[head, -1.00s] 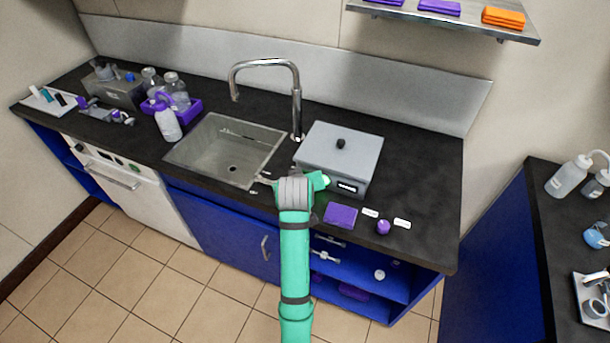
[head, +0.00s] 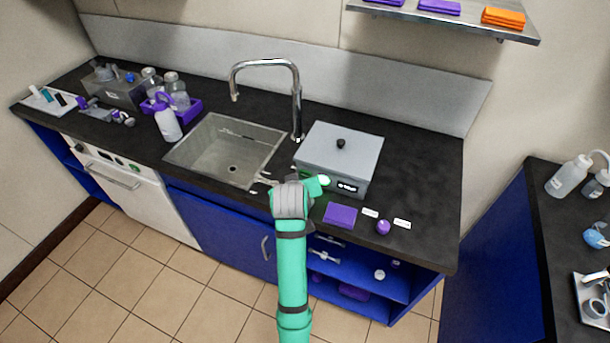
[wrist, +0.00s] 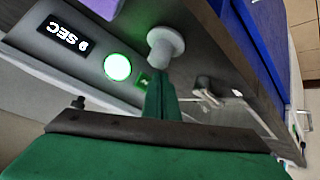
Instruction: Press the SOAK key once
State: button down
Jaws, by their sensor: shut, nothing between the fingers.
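The grey lidded bath (head: 335,146) stands on the counter right of the sink. No SOAK lettering is readable. My gripper (wrist: 162,82) is shut and empty, its tips close to the panel beside the green mark. I cannot tell whether they touch anything.
Counter right of the bath is clear.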

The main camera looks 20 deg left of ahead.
jog(key=shift+s+a, duration=0.1)
jog(key=shift+s, duration=2.15)
